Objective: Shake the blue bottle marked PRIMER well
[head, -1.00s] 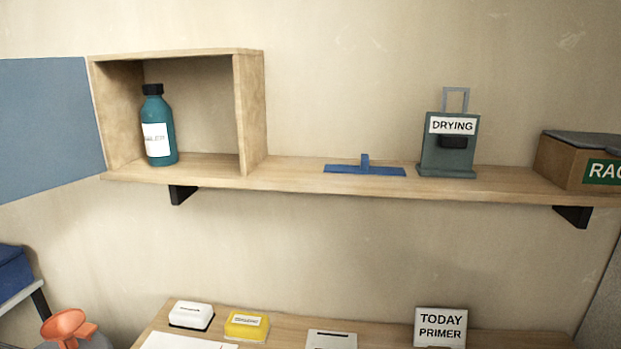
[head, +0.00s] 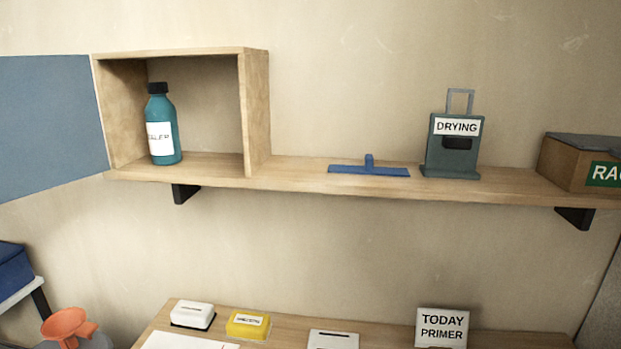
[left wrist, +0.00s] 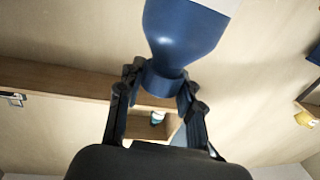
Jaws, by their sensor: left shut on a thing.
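In the left wrist view my left gripper (left wrist: 160,82) is shut on a dark blue bottle (left wrist: 185,38), with its fingers on both sides of the narrow neck end. The bottle's wide body runs to the top edge of that view, where a bit of white label shows; its wording cannot be read. The head view does not show this bottle or either gripper. A teal bottle (head: 161,120) with a black cap stands upright in the open shelf box; its label is partly turned away and seems to end in "LER". A sign (head: 442,327) on the table reads "TODAY PRIMER".
The wall shelf (head: 300,178) holds a blue T-shaped tool (head: 368,168), a grey "DRYING" holder (head: 454,145) and a cardboard box (head: 570,160). The table below bears a white block (head: 192,314) and a yellow block (head: 247,325). An orange funnel-like thing (head: 66,324) is at lower left.

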